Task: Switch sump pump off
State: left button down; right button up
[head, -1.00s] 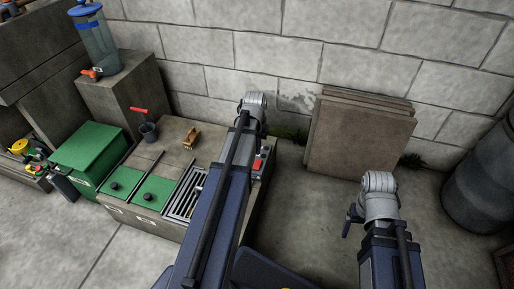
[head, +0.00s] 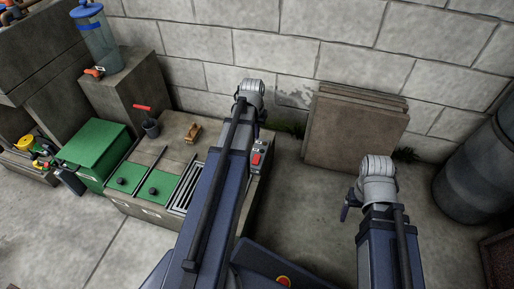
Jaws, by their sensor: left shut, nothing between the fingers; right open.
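A small grey switch box (head: 261,145) with a red switch (head: 256,159) sits at the right end of the concrete pit block. My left arm passes just left of it and hides part of the block. My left gripper (head: 262,116) is shut and empty, mostly hidden behind its wrist, and appears above and beyond the switch box. I cannot tell the exact gap, but no contact shows. My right gripper (head: 346,205) is open and empty over the floor at the right, well away from the box; its fingers are only partly visible.
The pit block (head: 175,140) has green lids (head: 160,184), a grate (head: 188,190), a dark pot (head: 151,128) and a wooden-coloured item (head: 193,132). Slabs (head: 350,130) lean on the block wall. A grey barrel (head: 475,175) stands right. Floor between is clear.

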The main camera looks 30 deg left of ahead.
aim_at(257, 157)
pick_arm(q)
jog(key=shift+f, duration=0.15)
jog(key=f+b, duration=0.4)
jog(key=w+f+b, duration=0.1)
jog(key=f+b, duration=0.4)
jog(key=w+f+b, duration=0.1)
jog(key=f+b, duration=0.3)
jog(key=b, duration=0.1)
jog(key=shift+a+f, duration=0.2)
jog(key=shift+f, duration=0.2)
jog(key=shift+w+a+f+g+b, duration=0.1)
jog(key=shift+w+f+g+b, duration=0.1)
jog(key=shift+g+b, duration=0.1)
jog(key=shift+s, duration=0.2)
jog(key=shift+s, duration=0.1)
